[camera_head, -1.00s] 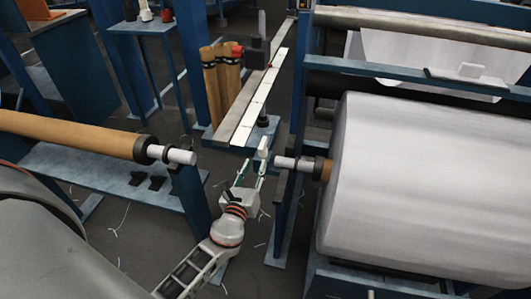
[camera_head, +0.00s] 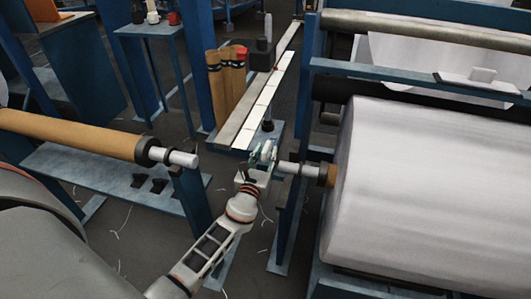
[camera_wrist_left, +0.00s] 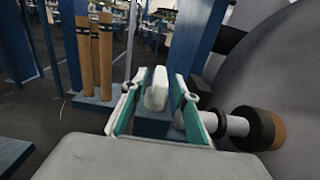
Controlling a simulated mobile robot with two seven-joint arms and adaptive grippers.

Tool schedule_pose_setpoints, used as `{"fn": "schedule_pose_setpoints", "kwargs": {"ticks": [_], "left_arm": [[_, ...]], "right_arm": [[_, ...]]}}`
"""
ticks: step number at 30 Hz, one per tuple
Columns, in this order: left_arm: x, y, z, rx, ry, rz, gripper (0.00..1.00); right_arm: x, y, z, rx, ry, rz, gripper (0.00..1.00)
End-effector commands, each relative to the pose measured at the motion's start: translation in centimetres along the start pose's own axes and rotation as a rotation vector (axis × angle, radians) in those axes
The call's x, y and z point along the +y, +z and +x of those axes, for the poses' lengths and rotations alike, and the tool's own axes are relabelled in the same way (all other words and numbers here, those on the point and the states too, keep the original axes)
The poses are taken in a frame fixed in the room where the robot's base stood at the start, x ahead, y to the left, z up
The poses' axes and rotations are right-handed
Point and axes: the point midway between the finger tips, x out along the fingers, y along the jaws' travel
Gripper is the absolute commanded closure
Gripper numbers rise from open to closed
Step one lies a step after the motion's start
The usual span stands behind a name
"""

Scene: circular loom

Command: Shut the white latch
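The white latch (camera_wrist_left: 157,90) is a small upright rounded piece on top of a blue post (camera_wrist_left: 152,124), in the middle of the left wrist view. My left gripper (camera_head: 264,152) is at the blue stand beside the roll's shaft end. Its two teal-padded fingers (camera_wrist_left: 153,108) are spread on either side of the latch, with a visible gap on each side. In the head view the fingers largely hide the latch. My right gripper is not in view.
A big white roll (camera_head: 430,190) with a metal shaft end (camera_head: 296,168) lies close to the right of my left gripper. A brown roller (camera_head: 75,132) is at left. Brown tubes (camera_head: 226,80) stand behind, beside a long rail (camera_head: 262,100).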

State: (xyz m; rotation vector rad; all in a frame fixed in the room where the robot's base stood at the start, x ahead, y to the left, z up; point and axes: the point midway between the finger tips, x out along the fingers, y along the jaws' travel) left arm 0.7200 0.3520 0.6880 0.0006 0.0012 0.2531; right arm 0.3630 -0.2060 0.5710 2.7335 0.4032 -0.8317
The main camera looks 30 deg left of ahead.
Motion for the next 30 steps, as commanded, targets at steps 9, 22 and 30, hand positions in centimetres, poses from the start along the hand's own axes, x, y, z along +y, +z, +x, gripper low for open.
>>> {"fn": "schedule_pose_setpoints", "kwargs": {"ticks": [9,22,30], "left_arm": [[0.0,0.0,0.0,0.000,0.000,-0.001,1.00],[0.5,-0.2,0.1,-0.003,-0.137,0.006,1.00],[0.8,-0.8,0.0,0.003,-0.298,0.007,1.00]], "right_arm": [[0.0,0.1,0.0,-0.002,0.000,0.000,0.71],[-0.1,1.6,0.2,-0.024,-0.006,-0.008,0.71],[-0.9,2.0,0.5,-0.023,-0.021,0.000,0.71]]}}
